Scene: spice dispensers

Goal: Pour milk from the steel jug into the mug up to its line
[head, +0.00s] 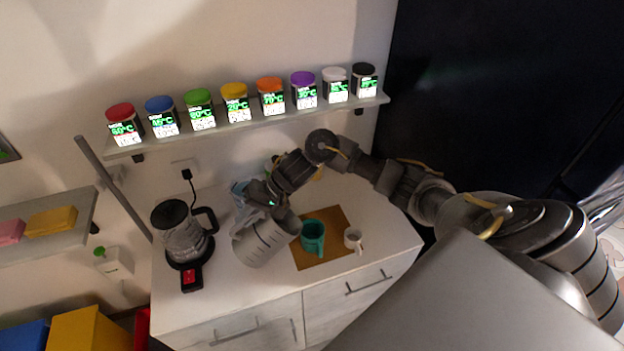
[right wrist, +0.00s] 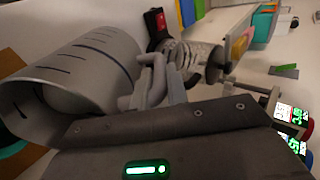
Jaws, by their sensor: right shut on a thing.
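The steel jug (head: 264,240) is grey with dark level marks and is tilted, its mouth toward the right, beside the teal mug. My right gripper (head: 268,202) is shut on the jug. In the right wrist view the jug (right wrist: 92,62) lies across the left, with its handle (right wrist: 152,82) at the fingers; pale contents show inside its mouth. The teal mug (head: 313,238) stands upright on a brown mat (head: 322,262). Its inside level and its line cannot be made out. My left gripper is not in view.
A kettle (head: 183,238) on a base with a red switch (head: 190,277) stands at the left. A shelf (head: 250,122) with several colour-lidded dispensers runs behind. The counter's front strip is clear.

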